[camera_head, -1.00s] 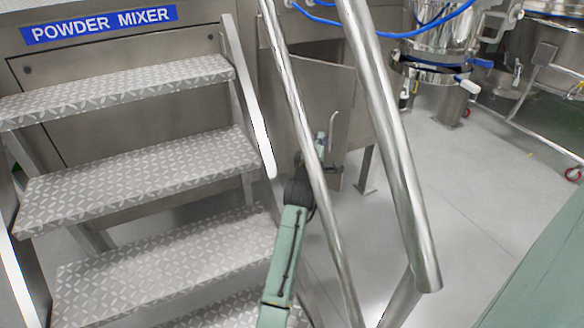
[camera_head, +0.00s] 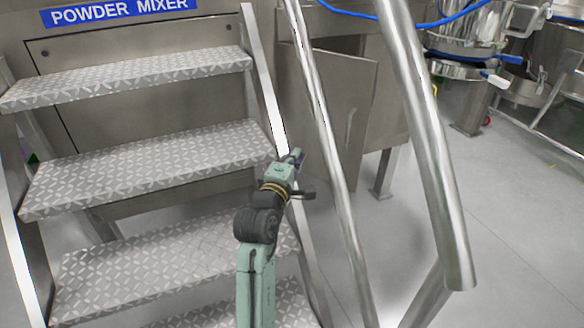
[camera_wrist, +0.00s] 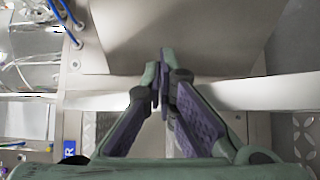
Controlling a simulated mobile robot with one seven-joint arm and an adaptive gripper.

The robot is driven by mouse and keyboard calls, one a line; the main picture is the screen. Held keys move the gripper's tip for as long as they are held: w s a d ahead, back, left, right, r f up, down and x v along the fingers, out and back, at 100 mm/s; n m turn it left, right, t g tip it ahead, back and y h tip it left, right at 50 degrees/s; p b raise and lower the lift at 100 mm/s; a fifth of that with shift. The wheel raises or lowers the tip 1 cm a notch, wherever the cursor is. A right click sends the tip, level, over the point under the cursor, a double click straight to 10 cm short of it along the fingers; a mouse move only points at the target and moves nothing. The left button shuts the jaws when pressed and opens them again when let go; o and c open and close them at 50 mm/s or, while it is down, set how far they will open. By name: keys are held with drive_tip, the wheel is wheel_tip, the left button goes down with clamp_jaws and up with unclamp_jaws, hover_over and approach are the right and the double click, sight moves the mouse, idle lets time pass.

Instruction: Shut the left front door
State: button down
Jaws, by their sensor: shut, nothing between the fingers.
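The left front door (camera_head: 338,105) is a plain steel panel on the powder mixer cabinet, standing ajar with a dark gap along its top. My gripper (camera_head: 298,157) is to the left of the door in the head view, near the stair side, apart from the handle. In the wrist view my gripper (camera_wrist: 161,80) has its fingertips together with nothing between them, below a broad grey panel that I cannot identify for certain.
Metal steps (camera_head: 150,150) fill the left, with a steel handrail (camera_head: 325,120) close to my gripper. A thicker rail (camera_head: 430,140) stands to the right. Blue hoses (camera_head: 400,22) hang above the door. Open grey floor (camera_head: 500,240) lies to the right.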

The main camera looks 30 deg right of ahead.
drive_tip(key=v, duration=0.3)
drive_tip(key=m+g+h+b, duration=0.3)
drive_tip(key=g+b, duration=0.1)
drive_tip(key=b, duration=0.4)
approach(360, 139)
drive_tip(key=p+x, duration=0.1)
drive_tip(key=x, duration=0.6)
drive_tip(key=shift+f, duration=0.1)
